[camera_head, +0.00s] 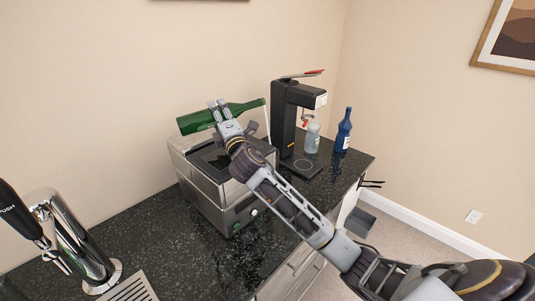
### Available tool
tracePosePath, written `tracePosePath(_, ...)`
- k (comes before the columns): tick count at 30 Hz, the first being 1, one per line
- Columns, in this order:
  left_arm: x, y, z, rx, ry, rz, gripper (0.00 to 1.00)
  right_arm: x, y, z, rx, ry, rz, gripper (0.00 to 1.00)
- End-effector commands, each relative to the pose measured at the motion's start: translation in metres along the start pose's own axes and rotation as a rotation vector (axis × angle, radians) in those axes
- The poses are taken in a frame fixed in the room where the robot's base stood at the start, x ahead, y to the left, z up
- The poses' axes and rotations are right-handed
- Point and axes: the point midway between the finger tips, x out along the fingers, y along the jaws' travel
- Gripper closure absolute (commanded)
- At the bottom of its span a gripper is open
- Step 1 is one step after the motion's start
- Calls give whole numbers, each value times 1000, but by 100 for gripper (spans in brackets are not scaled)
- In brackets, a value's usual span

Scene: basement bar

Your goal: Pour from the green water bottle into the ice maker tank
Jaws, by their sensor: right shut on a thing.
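The green water bottle (240,108) lies nearly level above the back of the ice maker, its base to the left and its mouth to the right, slightly higher. My right gripper (222,112) is shut on the bottle around its middle. The ice maker (207,188) is a steel box on the counter, with a dark recess (208,158) in its top. My arm hides part of its top and front. A thin pale streak drops from the bottle mouth toward the ice maker's back right; it looks like liquid, but where it lands is unclear. My left gripper is not in view.
A black dispenser (280,112) stands close right of the ice maker, with a clear bottle (312,138) and a blue bottle (343,132) beyond it. A steel tap (75,240) and drip grille stand at the left. The dark counter (150,230) is bare between.

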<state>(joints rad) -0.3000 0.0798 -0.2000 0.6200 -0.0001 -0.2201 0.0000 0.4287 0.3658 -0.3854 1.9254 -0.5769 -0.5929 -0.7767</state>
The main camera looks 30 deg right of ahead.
Motion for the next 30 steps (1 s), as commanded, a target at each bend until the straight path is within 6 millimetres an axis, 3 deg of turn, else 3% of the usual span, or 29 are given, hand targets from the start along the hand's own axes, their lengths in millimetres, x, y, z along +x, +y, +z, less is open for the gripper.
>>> tracePosePath(22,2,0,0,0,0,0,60,0,2,0,18,-5,5,100)
tracePosePath(30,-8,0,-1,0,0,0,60,1,6,1,-48,13,5,100)
